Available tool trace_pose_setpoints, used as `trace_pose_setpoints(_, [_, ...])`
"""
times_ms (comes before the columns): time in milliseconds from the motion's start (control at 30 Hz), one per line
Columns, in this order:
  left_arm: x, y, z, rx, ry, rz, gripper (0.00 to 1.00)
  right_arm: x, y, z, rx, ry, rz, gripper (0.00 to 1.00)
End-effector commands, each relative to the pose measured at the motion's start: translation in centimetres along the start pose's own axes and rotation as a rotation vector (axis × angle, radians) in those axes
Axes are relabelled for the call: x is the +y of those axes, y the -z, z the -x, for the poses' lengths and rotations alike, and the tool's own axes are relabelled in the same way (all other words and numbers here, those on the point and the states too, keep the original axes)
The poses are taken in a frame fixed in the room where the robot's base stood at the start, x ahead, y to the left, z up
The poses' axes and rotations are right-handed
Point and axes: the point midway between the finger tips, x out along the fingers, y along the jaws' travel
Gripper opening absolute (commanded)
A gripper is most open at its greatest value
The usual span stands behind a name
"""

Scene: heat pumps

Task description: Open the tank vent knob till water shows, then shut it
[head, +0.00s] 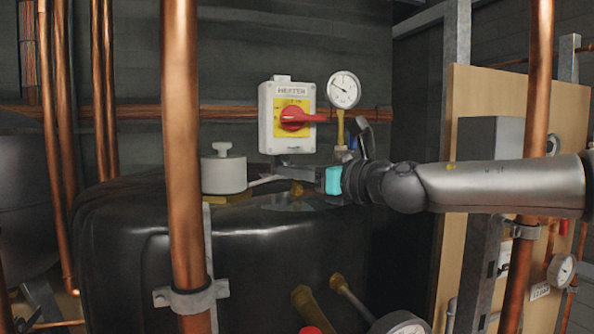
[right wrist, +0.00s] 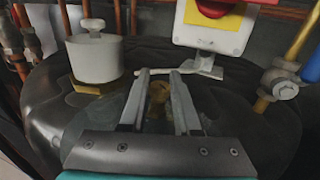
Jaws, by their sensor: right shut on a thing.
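The black tank (head: 210,245) has a rounded top. A small brass vent knob (right wrist: 159,93) stands on it, between the fingers of my right gripper (right wrist: 160,84). In the head view the right gripper (head: 290,180) reaches in from the right, low over the tank top, shut on the knob, which is partly hidden by the fingers. Glossy, clear-edged patches (right wrist: 232,122) lie on the tank top around the knob and look like a film of water. My left gripper is not in view.
A white capped cylinder (head: 223,173) stands on the tank left of the gripper. Behind are a heater switch box (head: 287,116) with a red handle and a pressure gauge (head: 344,89). A copper pipe (head: 183,150) runs upright in front of the tank.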

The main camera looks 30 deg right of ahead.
Motion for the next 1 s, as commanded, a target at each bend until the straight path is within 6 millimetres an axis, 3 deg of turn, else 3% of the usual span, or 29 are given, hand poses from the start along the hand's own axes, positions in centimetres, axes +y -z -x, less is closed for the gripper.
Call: trace_pose_setpoints(1000, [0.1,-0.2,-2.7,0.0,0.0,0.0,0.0,0.1,0.3,-0.1,0.006,0.848,-0.002,0.0])
